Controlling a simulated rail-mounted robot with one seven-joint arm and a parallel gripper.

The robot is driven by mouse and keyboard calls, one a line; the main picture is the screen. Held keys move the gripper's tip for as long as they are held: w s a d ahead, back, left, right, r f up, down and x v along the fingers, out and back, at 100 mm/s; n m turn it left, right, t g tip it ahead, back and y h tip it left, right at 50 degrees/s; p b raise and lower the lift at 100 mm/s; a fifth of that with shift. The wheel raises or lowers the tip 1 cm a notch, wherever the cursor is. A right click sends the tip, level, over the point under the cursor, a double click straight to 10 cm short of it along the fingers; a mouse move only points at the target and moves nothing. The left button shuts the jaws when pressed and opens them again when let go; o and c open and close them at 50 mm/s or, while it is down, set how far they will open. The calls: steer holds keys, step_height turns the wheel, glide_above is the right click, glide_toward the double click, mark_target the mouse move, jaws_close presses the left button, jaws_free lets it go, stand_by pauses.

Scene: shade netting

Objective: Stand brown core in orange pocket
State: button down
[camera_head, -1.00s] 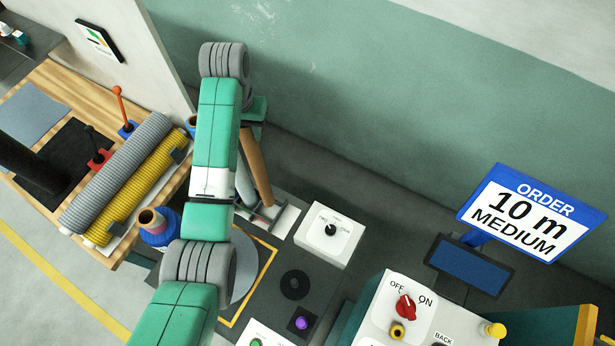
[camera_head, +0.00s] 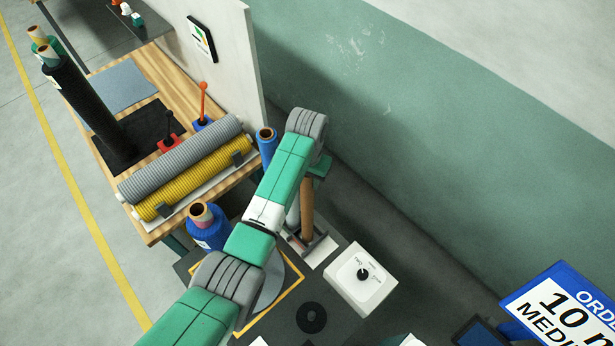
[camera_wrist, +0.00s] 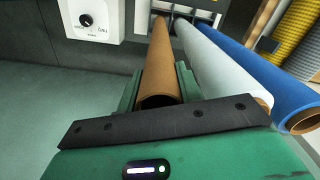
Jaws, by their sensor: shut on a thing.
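My gripper (camera_wrist: 159,82) is shut on the brown core (camera_wrist: 162,62), a long hollow tube, with one finger on each side of it. Its near open end faces the wrist camera. In the head view the brown core (camera_head: 307,208) is roughly upright beside my wrist, partly hidden by my arm. Its lower end is at a dark frame with a pale base (camera_head: 318,249); I cannot tell whether it is inside or just above. An orange pocket cannot be made out in either view.
A white roll (camera_wrist: 222,62) and a blue roll (camera_wrist: 265,75) lie close beside the core in the wrist view. A white dial box (camera_head: 361,279) stands right of the frame. Grey (camera_head: 180,158) and yellow (camera_head: 190,185) rolls lie on the wooden bench.

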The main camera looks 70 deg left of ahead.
steer(key=shift+f, duration=0.2)
steer(key=c, duration=0.9)
jaws_free()
steer(key=shift+r, duration=0.1)
steer(key=shift+c, duration=0.2)
step_height(320, 180, up, 12)
steer(key=shift+r+b, duration=0.15)
steer(key=shift+b, duration=0.15)
